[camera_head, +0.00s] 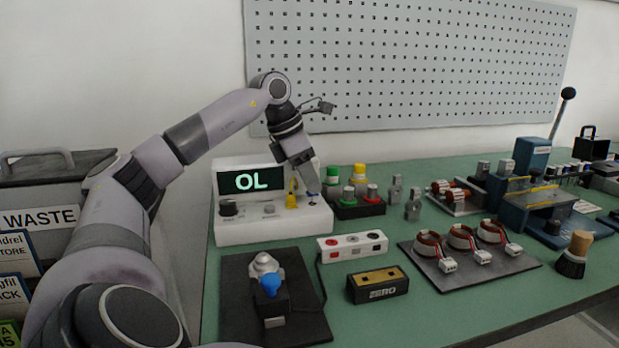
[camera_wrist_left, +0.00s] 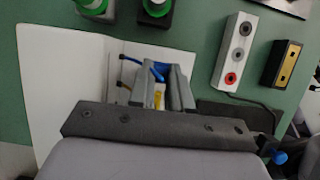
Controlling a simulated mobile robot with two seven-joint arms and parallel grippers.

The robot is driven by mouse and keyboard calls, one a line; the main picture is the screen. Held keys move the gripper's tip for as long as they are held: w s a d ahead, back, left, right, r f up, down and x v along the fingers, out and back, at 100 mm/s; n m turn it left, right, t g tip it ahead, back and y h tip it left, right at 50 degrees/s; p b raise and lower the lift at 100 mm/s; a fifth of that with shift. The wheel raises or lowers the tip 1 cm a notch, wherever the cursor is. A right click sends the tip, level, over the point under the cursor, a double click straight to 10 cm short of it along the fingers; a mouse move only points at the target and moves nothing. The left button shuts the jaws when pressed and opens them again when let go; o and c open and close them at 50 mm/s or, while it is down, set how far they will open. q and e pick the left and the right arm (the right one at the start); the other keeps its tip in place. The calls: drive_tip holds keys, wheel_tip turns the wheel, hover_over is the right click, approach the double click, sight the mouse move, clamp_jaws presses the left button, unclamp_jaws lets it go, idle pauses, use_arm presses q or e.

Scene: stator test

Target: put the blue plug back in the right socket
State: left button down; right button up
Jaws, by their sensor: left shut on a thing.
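The white meter (camera_head: 262,232) stands at the back left, its display (camera_head: 251,181) reading "OL". A yellow plug (camera_head: 291,201) stands upright at its front; yellow also shows in the left wrist view (camera_wrist_left: 158,101). My left gripper (camera_head: 310,191) reaches down over the meter's right end, shut on the blue plug (camera_head: 313,195). The blue plug also shows between the fingers in the left wrist view (camera_wrist_left: 158,70). The fingers hide the plug's lower end and the right socket, so I cannot tell whether it is seated. My right gripper is out of view.
Green and yellow-capped posts (camera_head: 358,176) stand close right of the meter. A white three-socket strip (camera_head: 352,246), a black and gold ZERO block (camera_head: 378,284) and a dark fixture with a blue knob (camera_head: 269,283) lie in front. A plate of coils (camera_head: 470,262) is further right.

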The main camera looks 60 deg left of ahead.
use_arm(q)
drive_tip(key=shift+f+b, duration=0.45)
drive_tip(key=shift+f, duration=0.35)
idle(1.0)
drive_tip(key=shift+f, duration=0.25)
drive_tip(key=c, duration=1)
unclamp_jaws()
